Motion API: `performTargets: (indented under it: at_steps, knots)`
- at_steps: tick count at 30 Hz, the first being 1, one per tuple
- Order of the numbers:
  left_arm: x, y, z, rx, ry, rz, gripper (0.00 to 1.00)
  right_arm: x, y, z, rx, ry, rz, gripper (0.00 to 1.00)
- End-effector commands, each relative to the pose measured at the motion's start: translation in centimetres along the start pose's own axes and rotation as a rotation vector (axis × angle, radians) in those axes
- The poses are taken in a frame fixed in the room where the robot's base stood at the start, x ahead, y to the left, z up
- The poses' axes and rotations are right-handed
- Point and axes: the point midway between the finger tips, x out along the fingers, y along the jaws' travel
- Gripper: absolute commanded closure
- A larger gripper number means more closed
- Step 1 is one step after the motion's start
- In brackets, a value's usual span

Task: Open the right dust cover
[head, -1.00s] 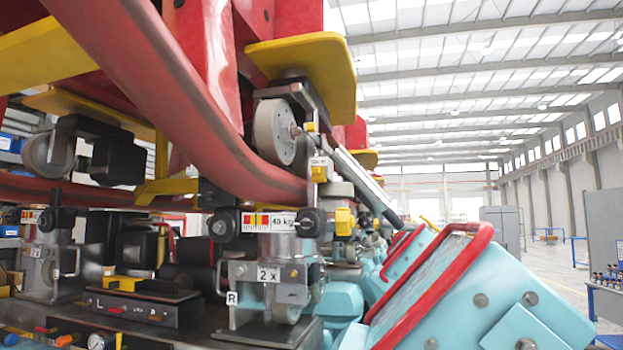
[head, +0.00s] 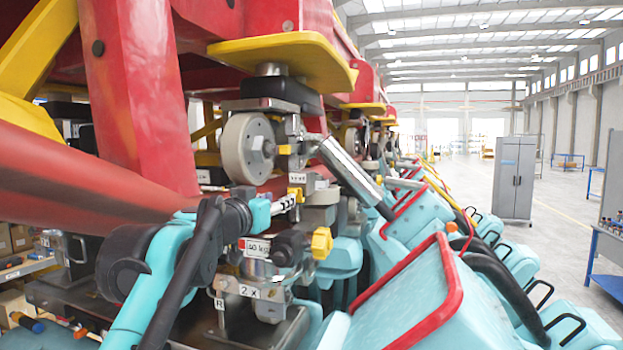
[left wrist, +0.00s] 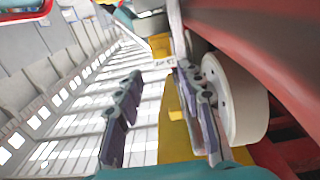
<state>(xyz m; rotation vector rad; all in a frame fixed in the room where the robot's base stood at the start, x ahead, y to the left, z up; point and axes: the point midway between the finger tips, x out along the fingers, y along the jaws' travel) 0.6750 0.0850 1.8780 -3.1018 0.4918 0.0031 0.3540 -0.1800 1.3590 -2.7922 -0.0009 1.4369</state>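My left gripper (head: 236,215) reaches in from the lower left, beside the grey wheel (head: 248,148) and near the fittings below it. In the left wrist view its two dark fingers (left wrist: 160,100) stand apart with nothing between them; the wheel (left wrist: 237,100) is just right of them. I cannot tell for certain which part is the right dust cover. A silver cylindrical piece (head: 345,165) slants down rightward from the wheel bracket. A stand marked R and 2 X (head: 250,292) is below, partly behind my arm. My right gripper is out of view.
A thick red rail (head: 80,180) and a yellow plate (head: 285,55) crowd the left and above. A turquoise block with a red rim (head: 420,300) fills the lower right. A yellow knob (head: 322,243) sticks out nearby. Open floor lies beyond, around a grey cabinet (head: 515,178).

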Motion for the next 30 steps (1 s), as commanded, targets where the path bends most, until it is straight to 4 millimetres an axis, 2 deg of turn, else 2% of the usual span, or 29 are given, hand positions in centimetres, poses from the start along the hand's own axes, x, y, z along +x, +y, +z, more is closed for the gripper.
performTargets:
  at_steps: [15,26,30]
  knots:
    - [7.0,0.0,-0.2,0.001,0.001,0.0,0.62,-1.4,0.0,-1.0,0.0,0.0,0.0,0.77]
    - [7.7,0.0,0.0,0.001,0.001,-0.001,0.62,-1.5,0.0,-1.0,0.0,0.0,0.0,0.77]
    - [7.7,0.0,0.0,0.001,0.001,-0.001,0.96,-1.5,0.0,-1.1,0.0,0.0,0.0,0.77]
